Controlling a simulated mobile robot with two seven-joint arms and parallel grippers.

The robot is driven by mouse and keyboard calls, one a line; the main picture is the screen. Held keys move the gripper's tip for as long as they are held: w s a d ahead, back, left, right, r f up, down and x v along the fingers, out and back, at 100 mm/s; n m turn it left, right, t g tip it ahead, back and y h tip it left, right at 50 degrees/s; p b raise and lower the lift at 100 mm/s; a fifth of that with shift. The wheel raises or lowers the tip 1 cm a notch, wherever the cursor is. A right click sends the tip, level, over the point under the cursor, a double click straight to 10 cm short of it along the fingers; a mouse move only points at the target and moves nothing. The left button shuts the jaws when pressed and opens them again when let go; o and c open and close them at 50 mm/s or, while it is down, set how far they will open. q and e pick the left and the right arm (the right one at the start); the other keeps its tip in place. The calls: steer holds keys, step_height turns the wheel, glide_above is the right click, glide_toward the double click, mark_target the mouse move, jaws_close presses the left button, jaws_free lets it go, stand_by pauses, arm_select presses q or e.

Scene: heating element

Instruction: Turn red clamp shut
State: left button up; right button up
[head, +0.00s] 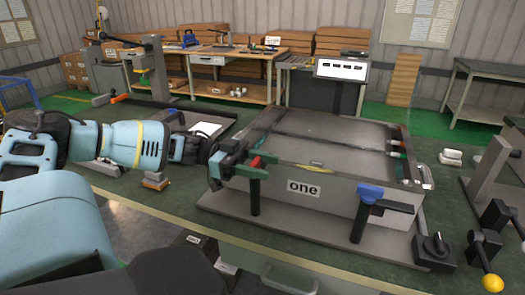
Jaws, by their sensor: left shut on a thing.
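The red clamp (257,162) is at the near left corner of the grey box labelled "one" (345,199). Its red part sits by a green bar, with a black post in front. My left gripper (232,165) reaches in from the left and is shut on the red clamp at its left side. The exact contact is partly hidden by the dark fingers. A second clamp, with a blue top (370,193) and a black handle, is on the front of the box to the right. My right gripper is not in view.
The box stands on a grey plate on the green table (150,205). A black knob block (434,248) and a lever with a yellow ball (492,283) stand at the right. A small orange and grey block (156,181) lies below my left forearm.

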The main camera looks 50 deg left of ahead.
arm_select(q)
steer(key=o, duration=1.4)
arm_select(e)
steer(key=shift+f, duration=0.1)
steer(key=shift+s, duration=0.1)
arm_select(q)
steer(key=p+v, duration=0.2)
steer(key=v, duration=0.4)
steer(key=shift+s+a, duration=0.1)
steer(key=shift+a, duration=0.05)
steer(key=shift+s+a, duration=0.35)
steer(key=shift+a, duration=0.3)
steer(key=shift+f, duration=0.1)
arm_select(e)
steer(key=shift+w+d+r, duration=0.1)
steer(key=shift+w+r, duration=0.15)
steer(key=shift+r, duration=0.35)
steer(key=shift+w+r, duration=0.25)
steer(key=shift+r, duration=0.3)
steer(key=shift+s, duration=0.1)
